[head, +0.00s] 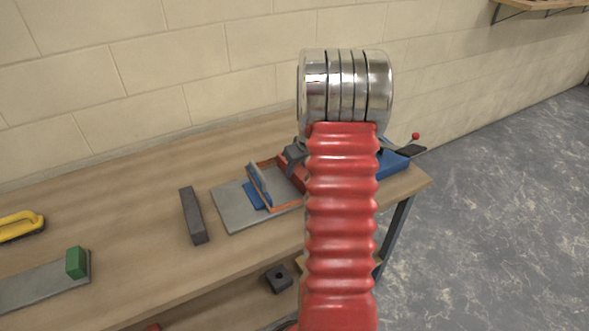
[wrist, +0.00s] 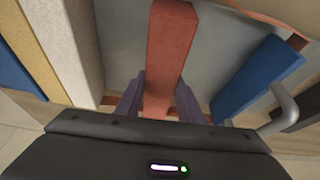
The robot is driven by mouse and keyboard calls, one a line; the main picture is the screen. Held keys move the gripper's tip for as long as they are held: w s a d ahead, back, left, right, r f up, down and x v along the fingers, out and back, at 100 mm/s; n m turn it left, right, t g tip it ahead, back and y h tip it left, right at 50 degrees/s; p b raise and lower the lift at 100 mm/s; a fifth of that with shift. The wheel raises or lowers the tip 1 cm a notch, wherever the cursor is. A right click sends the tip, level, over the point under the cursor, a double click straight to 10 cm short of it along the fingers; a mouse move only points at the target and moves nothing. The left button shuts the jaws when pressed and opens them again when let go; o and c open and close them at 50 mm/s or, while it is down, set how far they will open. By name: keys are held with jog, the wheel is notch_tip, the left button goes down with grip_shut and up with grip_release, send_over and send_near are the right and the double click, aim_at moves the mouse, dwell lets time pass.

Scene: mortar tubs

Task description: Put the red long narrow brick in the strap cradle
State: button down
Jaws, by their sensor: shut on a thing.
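My gripper (wrist: 160,92) is shut on the red long narrow brick (wrist: 171,45), which runs away from me between the two fingers. In the head view the gripper (head: 294,156) is partly hidden behind my red arm, and a bit of the brick (head: 297,180) shows below it. What looks like the strap cradle, with orange edges (head: 290,206) and blue pieces (head: 260,186), sits on a grey plate (head: 229,207). The brick is over or at its right side; contact cannot be told. In the wrist view an orange strip (wrist: 112,100) and a blue piece (wrist: 257,77) flank the brick.
A dark grey bar (head: 193,215) lies left of the plate on the wooden bench (head: 140,225). A green block (head: 76,262) stands on a grey board, near a yellow-handled brush (head: 20,226). A blue device with a red-knobbed lever (head: 393,165) is at the right end. The bench between is clear.

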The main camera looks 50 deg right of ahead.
jog(key=c, duration=1.1)
grip_release()
jog(key=v, duration=1.3)
jog(key=shift+s+r, duration=0.2)
jog(key=shift+r, duration=0.1)
jog(key=shift+a, duration=0.1)
